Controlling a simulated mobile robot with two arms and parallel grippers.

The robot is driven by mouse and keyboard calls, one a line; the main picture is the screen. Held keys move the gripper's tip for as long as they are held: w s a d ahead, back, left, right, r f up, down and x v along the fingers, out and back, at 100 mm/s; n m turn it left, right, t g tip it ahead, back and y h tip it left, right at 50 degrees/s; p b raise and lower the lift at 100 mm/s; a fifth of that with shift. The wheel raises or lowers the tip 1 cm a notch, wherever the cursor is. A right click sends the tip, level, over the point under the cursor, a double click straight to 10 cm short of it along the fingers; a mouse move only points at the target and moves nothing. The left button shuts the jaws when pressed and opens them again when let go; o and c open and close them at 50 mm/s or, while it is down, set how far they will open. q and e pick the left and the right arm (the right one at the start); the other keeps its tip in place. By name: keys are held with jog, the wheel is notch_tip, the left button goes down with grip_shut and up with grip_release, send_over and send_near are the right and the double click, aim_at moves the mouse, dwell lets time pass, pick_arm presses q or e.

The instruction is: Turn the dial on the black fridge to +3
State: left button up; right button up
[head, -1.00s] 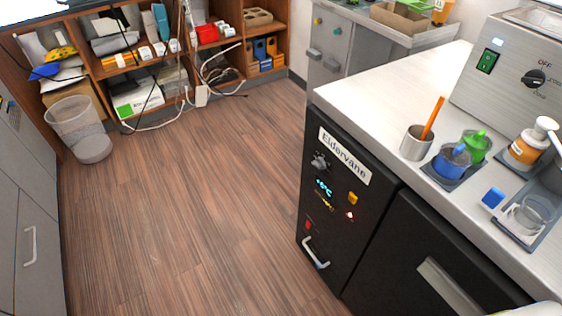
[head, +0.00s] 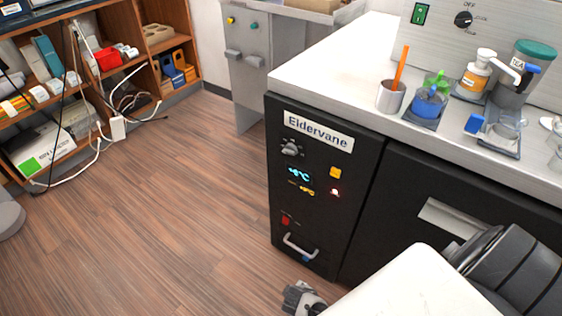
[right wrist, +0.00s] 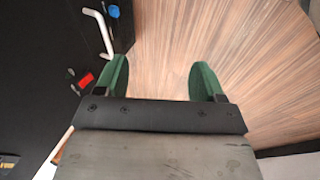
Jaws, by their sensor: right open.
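The black fridge (head: 325,200) stands under the counter, with an "Eldervane" label on top of its control panel. Its grey dial (head: 291,147) sits just below the label at the left. A blue display (head: 299,174) with orange characters under it is below the dial; I cannot read the number surely. My right gripper (head: 304,298) shows at the bottom of the head view, low in front of the fridge and well below the dial. In the right wrist view its green fingers (right wrist: 160,80) are apart and empty, beside the fridge front. My left gripper is out of view.
The fridge's white handle (head: 300,246) and red switch (head: 286,219) are low on the panel. My white arm covers the lower right. The counter (head: 340,58) holds a metal cup (head: 391,96) and bottles. The wood floor left of the fridge is clear.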

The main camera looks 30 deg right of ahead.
jog(key=w+r+t+h+b, duration=0.1)
jog(key=w+r+h+b, duration=0.15)
jog(key=w, duration=0.65)
jog(key=m+t+h+b, duration=0.3)
jog(key=m+h+b, duration=0.8)
jog(key=b, duration=0.2)
send_near(290, 151)
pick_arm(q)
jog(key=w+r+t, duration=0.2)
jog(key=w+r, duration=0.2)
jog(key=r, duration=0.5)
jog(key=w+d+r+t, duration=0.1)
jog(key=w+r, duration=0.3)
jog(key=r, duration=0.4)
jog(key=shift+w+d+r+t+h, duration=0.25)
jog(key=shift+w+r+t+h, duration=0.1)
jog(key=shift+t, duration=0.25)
pick_arm(e)
jog(key=x, duration=0.9)
jog(key=shift+w+f+g, duration=0.2)
jog(key=shift+f+g, duration=0.1)
jog(key=shift+f, duration=0.05)
jog(key=c, duration=0.9)
